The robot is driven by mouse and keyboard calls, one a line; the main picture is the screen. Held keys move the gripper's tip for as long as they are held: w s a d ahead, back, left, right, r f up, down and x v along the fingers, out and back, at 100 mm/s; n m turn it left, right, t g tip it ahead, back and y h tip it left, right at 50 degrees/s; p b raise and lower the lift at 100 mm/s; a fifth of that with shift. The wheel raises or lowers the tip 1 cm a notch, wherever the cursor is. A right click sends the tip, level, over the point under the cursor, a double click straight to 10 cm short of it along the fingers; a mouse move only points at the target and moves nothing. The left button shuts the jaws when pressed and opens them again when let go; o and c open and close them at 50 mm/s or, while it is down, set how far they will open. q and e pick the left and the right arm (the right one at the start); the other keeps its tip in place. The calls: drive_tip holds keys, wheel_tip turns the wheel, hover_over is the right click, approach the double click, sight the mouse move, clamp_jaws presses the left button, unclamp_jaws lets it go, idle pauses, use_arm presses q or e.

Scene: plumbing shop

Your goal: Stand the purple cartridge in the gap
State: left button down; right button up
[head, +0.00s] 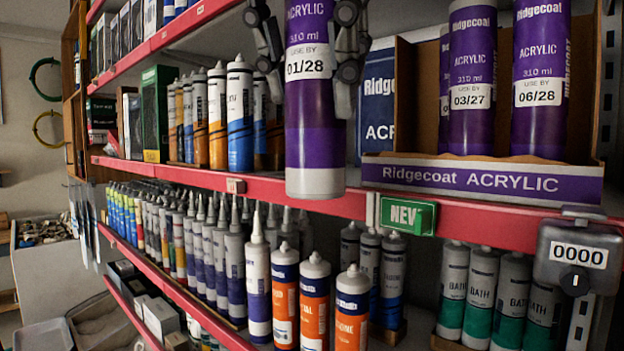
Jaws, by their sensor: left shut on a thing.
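My left gripper (310,75) comes in from the top, with one finger on each side of a purple cartridge (313,135). It is shut on this cartridge, which hangs upright in front of the red shelf edge, its grey base below the shelf level. The label reads ACRYLIC, use by 01/28. To the right, an open cardboard display box (480,182) marked Ridgecoat ACRYLIC holds purple cartridges, one marked 03/27 (472,95) and one marked 06/28 (540,90). Another shows partly behind. Open space shows at the box's left side and a narrow space between the two dated cartridges. My right gripper is out of view.
The red shelf edge (270,187) runs across below. A green NEW tag (408,215) and a grey box reading 0000 (578,255) stick out from it. A blue Ridgecoat box (377,105) stands left of the display. Many cartridges fill the shelves to the left and below.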

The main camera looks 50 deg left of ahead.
sight(318, 62)
use_arm(q)
drive_tip(key=w+a+f+p, duration=0.1)
drive_tip(key=w+a, duration=1)
drive_tip(key=w, duration=0.3)
drive_tip(key=shift+w+f+n, duration=0.15)
drive_tip(key=shift+n, duration=0.25)
drive_tip(key=c, duration=1.4)
unclamp_jaws()
drive_tip(key=shift+w+f, duration=0.1)
drive_tip(key=shift+a, duration=0.1)
drive_tip(key=s+d+r, duration=0.1)
drive_tip(key=s+d, duration=0.1)
drive_tip(key=s, duration=0.1)
drive_tip(key=s+d+r, duration=0.1)
drive_tip(key=s+d, duration=0.2)
drive_tip(key=s, duration=0.1)
drive_tip(key=s+d, duration=0.3)
drive_tip(key=s, duration=0.1)
drive_tip(key=shift+d+r+b, duration=0.1)
drive_tip(key=shift+r+b, duration=0.3)
